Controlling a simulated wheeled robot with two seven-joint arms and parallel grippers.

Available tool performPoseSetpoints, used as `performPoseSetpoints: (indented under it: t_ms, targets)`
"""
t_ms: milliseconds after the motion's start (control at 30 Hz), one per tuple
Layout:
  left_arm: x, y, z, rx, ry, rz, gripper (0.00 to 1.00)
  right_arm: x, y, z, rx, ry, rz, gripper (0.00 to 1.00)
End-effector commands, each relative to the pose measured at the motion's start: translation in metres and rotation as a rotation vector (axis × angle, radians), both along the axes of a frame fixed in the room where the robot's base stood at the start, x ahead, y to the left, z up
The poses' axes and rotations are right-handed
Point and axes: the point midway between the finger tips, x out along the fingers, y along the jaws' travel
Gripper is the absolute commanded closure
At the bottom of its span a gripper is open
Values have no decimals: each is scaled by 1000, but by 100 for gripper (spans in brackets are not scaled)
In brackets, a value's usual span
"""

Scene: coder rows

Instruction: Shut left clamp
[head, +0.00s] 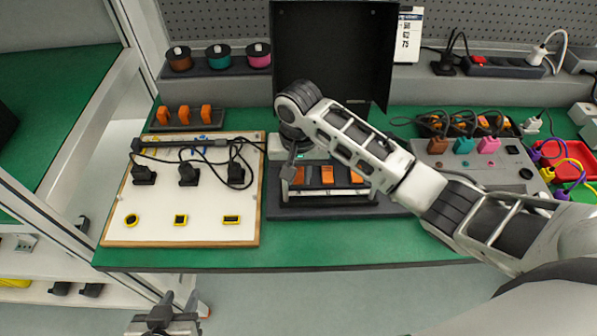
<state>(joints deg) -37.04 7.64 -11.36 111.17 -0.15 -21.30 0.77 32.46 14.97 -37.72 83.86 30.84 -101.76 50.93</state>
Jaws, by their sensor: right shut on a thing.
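The coder machine (270,206) stands at the middle of the green bench with its black lid (333,50) raised. Several orange blocks, one of them in clear view (327,174), sit in a row in its bed behind a pale front bar (328,192). My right gripper (290,172) points down at the left end of that row. It is shut on a small part there, which looks like the left clamp; the fingers and wrist hide most of it. My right forearm hides the machine's right side. My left gripper (168,312) hangs low at the bottom left, off the bench front; its jaw gap is unclear.
A white board (190,235) with black plugs and yellow-rimmed sockets lies on the left. Orange pieces (184,115) and three spools (220,55) stand behind it. A grey plug panel (480,172) and red tray (572,172) are right. The front bench strip is clear.

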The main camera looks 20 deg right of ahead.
Motion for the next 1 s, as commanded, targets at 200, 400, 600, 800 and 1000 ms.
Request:
performPoseSetpoints:
  t_ms: [200,400,600,800,1000]
  targets:
    - [-1,0,-1,1,3,1,64,5,-1,2,33,123,-5,100]
    - [-1,1,-1,1,5,1,64,11,-3,4,83,292,-5,100]
    - [-2,1,-3,1,6,1,64,14,-4,4,116,406,-4,100]
    - [-2,1,-3,1,7,1,64,15,-4,5,127,446,-1,100]
    - [-2,0,-3,1,7,0,64,15,-5,5,128,447,0,100]
